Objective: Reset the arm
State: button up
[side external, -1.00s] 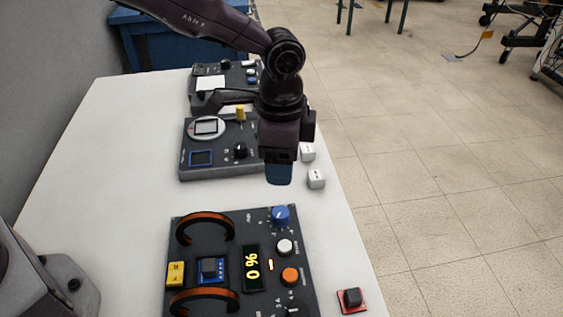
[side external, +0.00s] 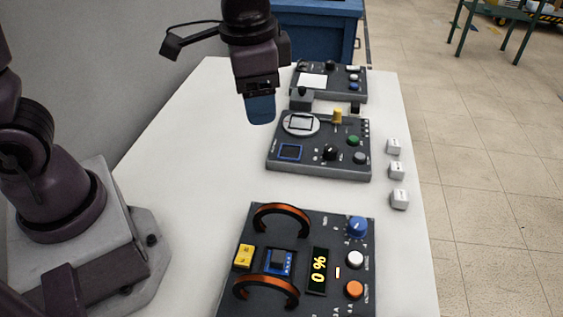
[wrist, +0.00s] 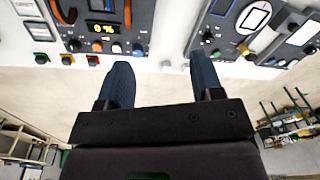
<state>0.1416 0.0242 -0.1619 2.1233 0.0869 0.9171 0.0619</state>
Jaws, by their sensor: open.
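My gripper (side external: 261,110) hangs above the white table with its blue fingers pointing down, left of the middle panel in the side view. In the wrist view my gripper (wrist: 162,78) shows two fingers apart with nothing between them. The front panel (side external: 240,278) carries two copper coil arcs (side external: 282,212), a yellow block (side external: 244,256) and a display (side external: 317,270) reading 0 %. The middle panel (side external: 320,172) has a round pale dial (side external: 301,124), a blue-framed screen and a black knob. My gripper touches no panel.
A back panel (side external: 345,92) with a white screen stands at the table's far end. Three white cubes (side external: 397,170) line the right edge. Small coloured buttons (wrist: 67,60) show in the wrist view. The table (side external: 185,140) is bare left of the middle panel.

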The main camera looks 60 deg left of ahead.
jog(key=s+a+r+n+t, duration=0.4)
jog(key=s+a+r, duration=0.3)
jog(key=s, duration=0.3)
jog(key=shift+s+a+n, duration=0.4)
jog(key=shift+a, duration=0.25)
jog(key=shift+r, duration=0.1)
dwell(2.1)
